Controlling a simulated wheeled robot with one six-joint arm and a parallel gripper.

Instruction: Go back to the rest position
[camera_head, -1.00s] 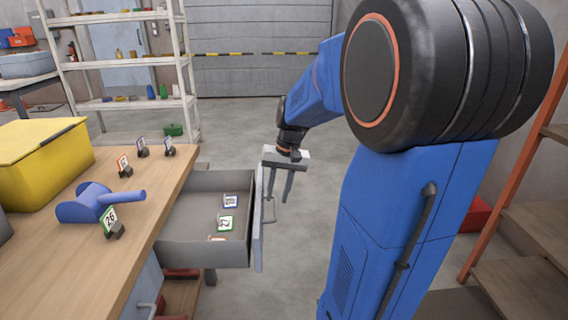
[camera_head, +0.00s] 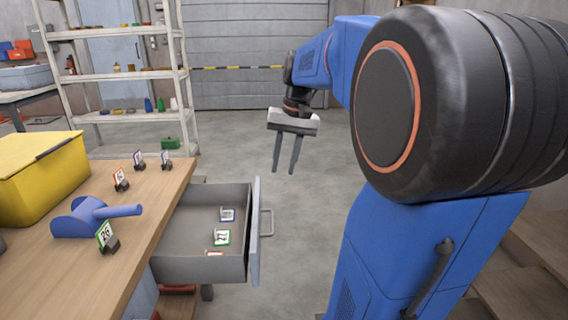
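My gripper (camera_head: 285,170) hangs with its fingers pointing down above the floor, to the right of and beyond the open drawer's front. Its two dark fingers are apart, with nothing visible between them. My blue arm reaches in from the right side of the view. The drawer (camera_head: 200,268) is pulled out of the workbench. A few small tags lie inside it, one with a blue border (camera_head: 228,214) and one with a green border (camera_head: 221,237). A third tag is partly hidden by the drawer's near edge.
On the workbench (camera_head: 70,275) stand a yellow bin (camera_head: 40,190), a blue scoop (camera_head: 80,222) and several numbered tags in black holders, such as the green one (camera_head: 106,237). A white shelf (camera_head: 115,75) stands behind. The floor (camera_head: 320,210) right of the drawer is clear.

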